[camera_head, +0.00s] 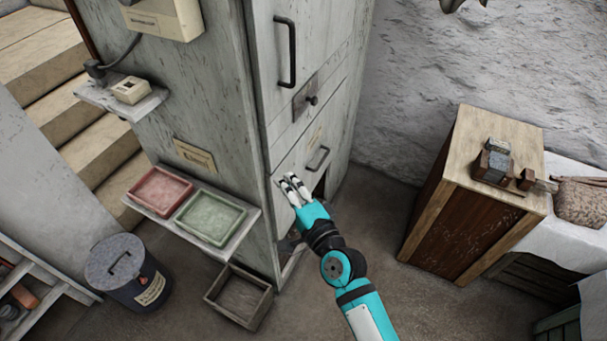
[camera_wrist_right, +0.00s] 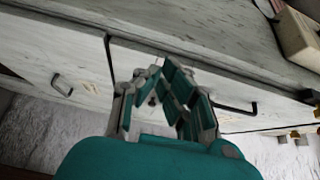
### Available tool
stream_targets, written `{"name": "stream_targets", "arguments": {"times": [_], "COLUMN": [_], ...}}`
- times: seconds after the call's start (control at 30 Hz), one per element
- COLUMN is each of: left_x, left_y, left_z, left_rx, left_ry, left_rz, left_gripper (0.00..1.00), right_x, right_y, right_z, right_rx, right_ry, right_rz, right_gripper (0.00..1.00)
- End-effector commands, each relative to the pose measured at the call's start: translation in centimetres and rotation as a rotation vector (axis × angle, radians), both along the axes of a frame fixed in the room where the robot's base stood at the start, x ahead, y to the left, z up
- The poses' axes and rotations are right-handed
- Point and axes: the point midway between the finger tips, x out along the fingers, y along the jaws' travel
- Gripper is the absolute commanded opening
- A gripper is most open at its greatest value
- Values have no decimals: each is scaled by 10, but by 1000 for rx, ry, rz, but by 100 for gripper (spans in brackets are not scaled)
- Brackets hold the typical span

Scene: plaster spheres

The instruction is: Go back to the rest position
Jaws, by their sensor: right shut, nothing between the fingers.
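My right gripper (camera_head: 293,187) is in front of the lower part of a tall grey-white cabinet (camera_head: 275,140), close to its lower door. Its fingers are shut with nothing between them. The right wrist view also shows my right gripper (camera_wrist_right: 160,75) with its fingertips drawn together before the cabinet front. I cannot tell whether it touches the cabinet. A small lower handle (camera_head: 318,158) is to the right of the gripper, apart from it. My left gripper is not in view.
A shelf with a red tray (camera_head: 160,191) and a green tray (camera_head: 211,218) juts from the cabinet's side. Below are a lidded bin (camera_head: 128,272) and an open wooden crate (camera_head: 239,296). A wooden cabinet (camera_head: 470,200) stands at right. Floor between is clear.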

Motion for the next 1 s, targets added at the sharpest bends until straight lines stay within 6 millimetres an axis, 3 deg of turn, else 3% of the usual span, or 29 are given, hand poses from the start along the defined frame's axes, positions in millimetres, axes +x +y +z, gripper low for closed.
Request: {"name": "stream_targets", "arguments": {"times": [0.17, 0.4, 0.47, 0.53, 0.67, 0.77, 0.8, 1.0], "left_x": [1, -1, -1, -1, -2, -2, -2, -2], "left_y": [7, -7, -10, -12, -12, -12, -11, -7], "left_z": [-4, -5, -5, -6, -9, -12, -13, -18], "left_rx": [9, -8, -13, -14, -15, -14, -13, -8], "left_ry": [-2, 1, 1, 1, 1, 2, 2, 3], "left_rz": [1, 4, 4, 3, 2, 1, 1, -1], "left_gripper": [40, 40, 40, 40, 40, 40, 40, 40], "right_x": [-17, -21, -21, -22, -28, -41, -49, -106], "right_y": [14, 18, 18, 15, 3, -16, -25, -82], "right_z": [-1, 0, -5, -22, -90, -162, -191, -323], "right_rx": [2, -1, -12, -50, -209, -384, -457, -797], "right_ry": [1, -1, 3, 16, 61, 108, 129, 229], "right_rz": [-1, -1, -2, -3, -4, 10, 21, 115], "right_gripper": [0, 0, 0, 0, 0, 0, 0, 0]}}
